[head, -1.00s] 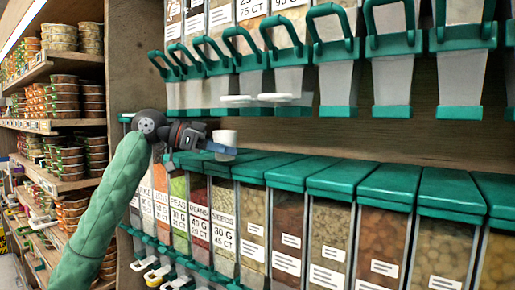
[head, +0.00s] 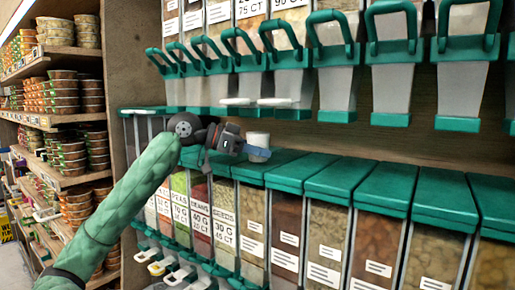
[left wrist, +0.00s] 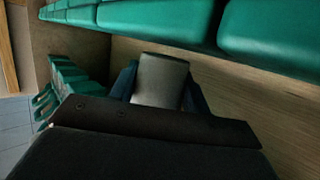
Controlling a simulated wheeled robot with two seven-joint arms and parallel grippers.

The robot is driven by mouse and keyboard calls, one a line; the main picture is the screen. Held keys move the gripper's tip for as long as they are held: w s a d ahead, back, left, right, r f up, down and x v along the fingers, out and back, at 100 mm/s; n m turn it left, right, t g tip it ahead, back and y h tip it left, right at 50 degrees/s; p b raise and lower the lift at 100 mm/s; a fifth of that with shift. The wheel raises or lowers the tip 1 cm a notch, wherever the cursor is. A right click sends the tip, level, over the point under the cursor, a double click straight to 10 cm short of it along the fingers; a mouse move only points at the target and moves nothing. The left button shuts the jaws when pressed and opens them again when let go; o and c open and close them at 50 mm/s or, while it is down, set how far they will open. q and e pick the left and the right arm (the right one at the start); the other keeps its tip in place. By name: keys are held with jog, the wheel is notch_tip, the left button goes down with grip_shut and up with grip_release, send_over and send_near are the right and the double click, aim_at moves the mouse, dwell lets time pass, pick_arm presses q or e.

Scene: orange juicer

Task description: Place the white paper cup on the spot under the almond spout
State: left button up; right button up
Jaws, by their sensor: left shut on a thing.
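The white paper cup (head: 258,140) is held upright in my left gripper (head: 257,152), just above the green lids of the lower bins. The cup also shows between the two fingers in the left wrist view (left wrist: 160,80). My left gripper is shut on it. Above it hangs a row of grey spouts with green handles, such as this spout (head: 290,88); I cannot tell which one is the almond spout. The cup is below and a little left of that spout, apart from it. My right gripper is not in view.
Green-lidded bins (head: 335,176) run along under the spouts, with a low gap between. Two small white trays (head: 278,102) jut out at spout height above the cup. Shelves of stacked tubs (head: 60,90) stand at the left behind a wooden panel (head: 122,70).

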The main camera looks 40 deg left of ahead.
pick_arm(q)
jog(key=shift+a+f, duration=0.15)
jog(key=shift+f, duration=0.35)
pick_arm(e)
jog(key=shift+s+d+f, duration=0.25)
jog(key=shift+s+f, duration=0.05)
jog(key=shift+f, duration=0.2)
pick_arm(q)
jog(key=shift+f, duration=0.1)
jog(key=o, duration=1)
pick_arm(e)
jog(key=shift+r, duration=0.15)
